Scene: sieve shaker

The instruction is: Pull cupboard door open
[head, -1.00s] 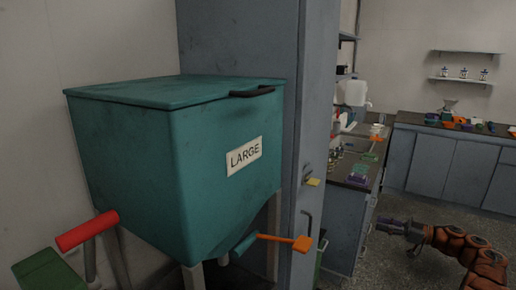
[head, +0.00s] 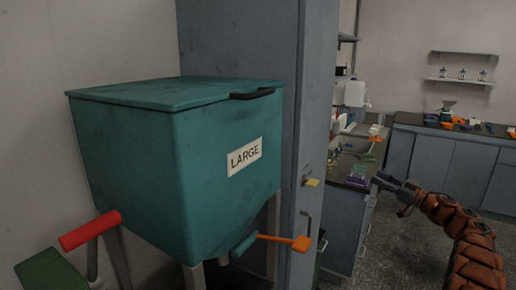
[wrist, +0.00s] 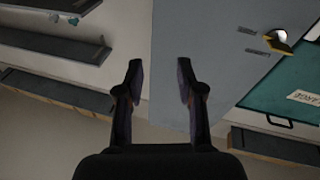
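The tall grey-blue cupboard (head: 240,45) stands behind the teal bin. Its narrow door side (head: 315,110) faces right and looks closed. A dark bar handle (head: 309,230) and a yellow tag (head: 312,182) at a lock show on that side. In the wrist view, a grey-blue panel (wrist: 205,60) fills the middle, tilted, with the yellow tag (wrist: 279,40) at upper right. My gripper (head: 379,181) is right of the cupboard, apart from it, pointing left. In the wrist view my gripper (wrist: 160,85) has its fingers spread with nothing between them.
The teal bin labelled LARGE (head: 150,150), with an orange lever (head: 285,240), stands left of the door. A cluttered bench (head: 350,185) is behind my gripper. Floor (head: 395,245) is clear between the cupboard and my arm.

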